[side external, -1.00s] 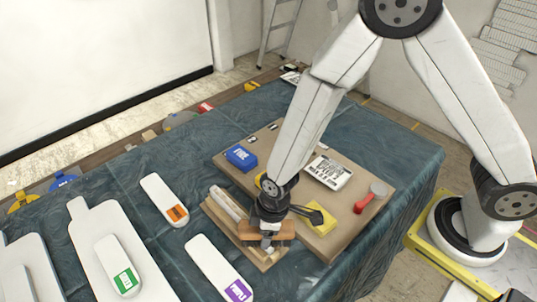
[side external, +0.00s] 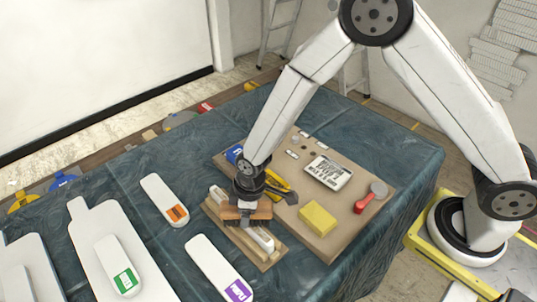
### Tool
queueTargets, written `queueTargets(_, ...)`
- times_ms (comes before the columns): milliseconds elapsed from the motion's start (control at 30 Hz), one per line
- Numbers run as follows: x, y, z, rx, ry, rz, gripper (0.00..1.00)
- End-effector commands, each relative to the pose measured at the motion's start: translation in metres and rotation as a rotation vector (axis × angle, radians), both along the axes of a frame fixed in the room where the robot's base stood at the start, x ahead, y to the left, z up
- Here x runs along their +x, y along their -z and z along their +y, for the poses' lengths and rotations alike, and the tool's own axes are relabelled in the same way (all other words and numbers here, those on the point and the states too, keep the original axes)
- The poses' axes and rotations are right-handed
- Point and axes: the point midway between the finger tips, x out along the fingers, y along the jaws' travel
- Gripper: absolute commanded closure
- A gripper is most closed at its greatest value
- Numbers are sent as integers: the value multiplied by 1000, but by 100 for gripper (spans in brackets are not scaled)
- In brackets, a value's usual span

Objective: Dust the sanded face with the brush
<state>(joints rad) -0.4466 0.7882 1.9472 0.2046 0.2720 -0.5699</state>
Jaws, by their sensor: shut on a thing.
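A long white piece (side external: 262,240) lies on a wooden board (side external: 268,263) near the front middle of the table, in the side external view. Its sanded face cannot be told apart at this size. My gripper (side external: 248,197) is shut on a brown wooden brush (side external: 232,212) that lies crosswise over the middle of the white piece. The brush hides part of the piece; both ends of it show. Whether the bristles touch the face cannot be told.
A tan board (side external: 335,240) to the right holds a yellow block (side external: 318,218), a red-handled tool (side external: 362,204), a printed sign (side external: 328,172), a yellow-and-black tool (side external: 278,183) and a blue block (side external: 234,153). White labelled pieces, one orange-marked (side external: 163,198), one purple-marked (side external: 215,264), lie left.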

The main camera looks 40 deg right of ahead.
Motion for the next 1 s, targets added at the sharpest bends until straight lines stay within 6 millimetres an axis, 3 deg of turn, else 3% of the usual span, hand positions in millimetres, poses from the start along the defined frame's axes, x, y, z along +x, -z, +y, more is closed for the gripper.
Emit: queueTargets(1000,93,0,0,1,1,-1,80)
